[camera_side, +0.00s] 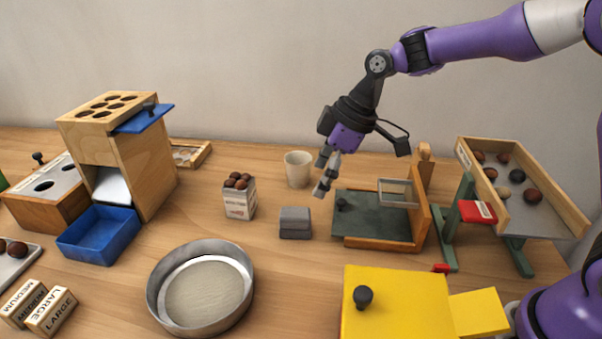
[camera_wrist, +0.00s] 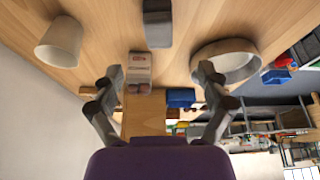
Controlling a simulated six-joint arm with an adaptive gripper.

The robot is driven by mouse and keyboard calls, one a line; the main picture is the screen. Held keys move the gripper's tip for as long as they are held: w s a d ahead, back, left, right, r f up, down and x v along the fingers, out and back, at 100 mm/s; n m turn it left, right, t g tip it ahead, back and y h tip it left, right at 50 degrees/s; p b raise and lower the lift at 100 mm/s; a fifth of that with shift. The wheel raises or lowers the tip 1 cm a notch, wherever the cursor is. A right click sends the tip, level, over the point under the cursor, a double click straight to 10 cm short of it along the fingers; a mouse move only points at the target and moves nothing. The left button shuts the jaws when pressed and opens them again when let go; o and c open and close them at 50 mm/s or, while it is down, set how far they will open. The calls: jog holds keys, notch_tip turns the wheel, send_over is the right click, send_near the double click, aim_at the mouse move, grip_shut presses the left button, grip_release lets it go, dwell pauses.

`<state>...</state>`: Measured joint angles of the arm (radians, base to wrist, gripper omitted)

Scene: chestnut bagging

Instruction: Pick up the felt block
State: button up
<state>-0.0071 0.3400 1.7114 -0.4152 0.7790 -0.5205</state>
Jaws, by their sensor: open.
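The grey felt block (camera_side: 295,222) lies flat on the wooden table, right of the chestnut carton and in front of the white cup. In the wrist view the felt block (camera_wrist: 157,23) shows at the top middle, beyond my fingertips and partly cut by the frame edge. My gripper (camera_side: 326,174) is in the air above the table, up and to the right of the block, apart from it. In the wrist view the two fingers of my gripper (camera_wrist: 159,78) are spread wide with nothing held between them.
A carton of chestnuts (camera_side: 239,197) and a white cup (camera_side: 298,169) stand near the block. A round metal sieve (camera_side: 201,287) is front left. A green-topped board with a wooden upright (camera_side: 372,217) is right of the block; a yellow box (camera_side: 397,305) is front right. Bare table lies before the block.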

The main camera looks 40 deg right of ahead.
aim_at(297, 212)
jog(key=x, duration=1.1)
jog(key=shift+w+a, duration=0.1)
jog(key=shift+w, duration=0.2)
jog(key=c, duration=1.3)
